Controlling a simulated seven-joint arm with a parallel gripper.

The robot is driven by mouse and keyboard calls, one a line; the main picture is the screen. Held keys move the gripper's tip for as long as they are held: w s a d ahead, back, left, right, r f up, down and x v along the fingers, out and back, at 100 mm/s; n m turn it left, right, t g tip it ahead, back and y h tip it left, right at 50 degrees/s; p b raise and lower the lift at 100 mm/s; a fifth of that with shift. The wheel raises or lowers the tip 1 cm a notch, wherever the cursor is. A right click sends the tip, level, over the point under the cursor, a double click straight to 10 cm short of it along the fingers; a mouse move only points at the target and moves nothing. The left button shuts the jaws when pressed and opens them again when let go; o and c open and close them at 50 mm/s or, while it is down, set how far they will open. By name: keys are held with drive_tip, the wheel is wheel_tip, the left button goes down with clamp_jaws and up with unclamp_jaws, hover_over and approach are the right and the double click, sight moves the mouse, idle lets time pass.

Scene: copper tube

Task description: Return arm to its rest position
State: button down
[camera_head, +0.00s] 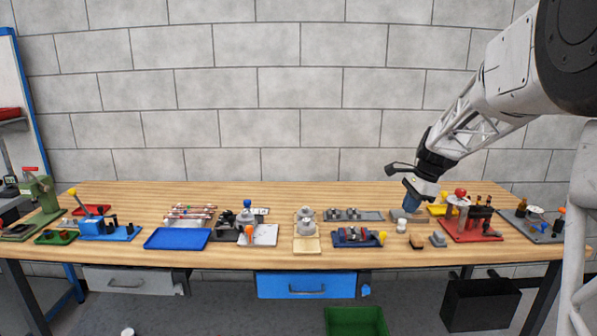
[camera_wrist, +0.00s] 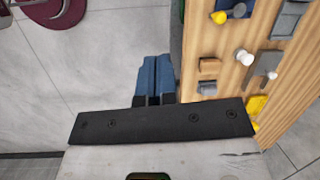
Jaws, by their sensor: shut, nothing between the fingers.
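My gripper (camera_head: 411,205) is at the right of the workbench in the head view, on the end of my arm reaching in from the upper right. In the wrist view the blue fingers (camera_wrist: 153,78) lie side by side, shut and empty. Thin reddish tubes (camera_head: 190,212) lie on a rack at the left of the middle of the bench, well away from my gripper.
The bench (camera_head: 345,196) holds several fixtures along its length. A red-based fixture (camera_head: 470,230) stands just right of my gripper. A blue tray (camera_head: 177,239) lies left of the middle. A green bin (camera_head: 356,321) is on the floor. The space above the bench's left half is clear.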

drive_tip(key=s+a+r+n+h, duration=0.15)
drive_tip(key=s+a+n, duration=0.3)
drive_tip(key=s, duration=0.75)
drive_tip(key=s+a+r+n, duration=0.3)
drive_tip(key=s+a+n, duration=0.15)
drive_tip(key=s, duration=0.65)
drive_tip(key=s+a+f+n, duration=0.2)
drive_tip(key=s+f+n, duration=0.1)
drive_tip(key=s, duration=0.7)
drive_tip(key=s+a+f+n+t+h, duration=0.1)
drive_tip(key=s+a+f+n, duration=0.1)
drive_tip(key=s, duration=0.9)
drive_tip(key=shift+s+f+n+t, duration=0.25)
drive_tip(key=shift+f+n, duration=0.3)
drive_tip(key=shift+n, duration=0.45)
drive_tip(key=shift+w+h, duration=0.15)
drive_tip(key=shift+h, duration=0.2)
